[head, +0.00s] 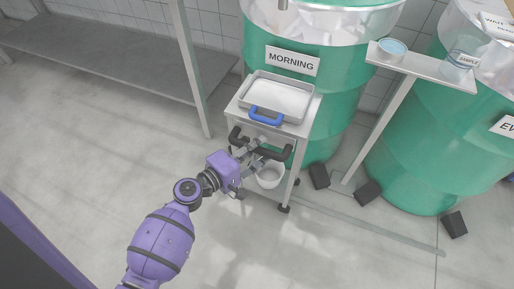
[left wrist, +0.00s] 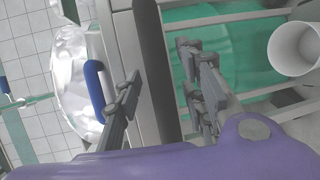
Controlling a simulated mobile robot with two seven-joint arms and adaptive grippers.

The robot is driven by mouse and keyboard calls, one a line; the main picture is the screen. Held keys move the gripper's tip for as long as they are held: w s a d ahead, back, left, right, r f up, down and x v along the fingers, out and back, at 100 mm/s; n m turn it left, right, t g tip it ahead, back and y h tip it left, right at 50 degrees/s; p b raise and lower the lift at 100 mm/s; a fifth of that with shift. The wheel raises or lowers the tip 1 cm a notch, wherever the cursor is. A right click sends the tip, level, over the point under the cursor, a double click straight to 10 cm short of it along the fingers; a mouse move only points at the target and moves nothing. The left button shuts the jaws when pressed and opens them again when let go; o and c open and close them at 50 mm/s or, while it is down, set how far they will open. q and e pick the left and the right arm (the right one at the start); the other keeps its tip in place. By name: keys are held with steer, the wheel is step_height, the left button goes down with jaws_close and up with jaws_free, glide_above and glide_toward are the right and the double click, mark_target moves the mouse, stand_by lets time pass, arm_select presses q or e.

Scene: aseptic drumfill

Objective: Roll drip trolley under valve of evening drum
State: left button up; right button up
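The drip trolley (head: 246,119) is a pale steel cart in front of the green drum marked MORNING (head: 340,98). A metal tray (head: 300,121) with a blue handle (head: 265,116) sits on its top. Its dark push bar (head: 274,154) faces me. My left gripper (head: 250,153) is at the push bar. In the left wrist view its fingers (left wrist: 163,95) are spread on either side of the bar (left wrist: 154,60), with visible gaps. The evening drum (head: 420,145), its label partly cut off at EV, stands to the right. Its valve is not visible. My right gripper is out of view.
A white bucket (head: 270,177) is low within the trolley frame. A post with a small shelf (head: 425,66), carrying a blue-lidded dish and a jar, stands between the drums. Dark blocks (head: 367,192) lie at the drum bases. A steel bench (head: 100,55) is at left. The front floor is clear.

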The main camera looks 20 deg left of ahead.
arm_select(q)
steer(key=shift+w+d, duration=0.1)
jaws_close()
stand_by(0.4)
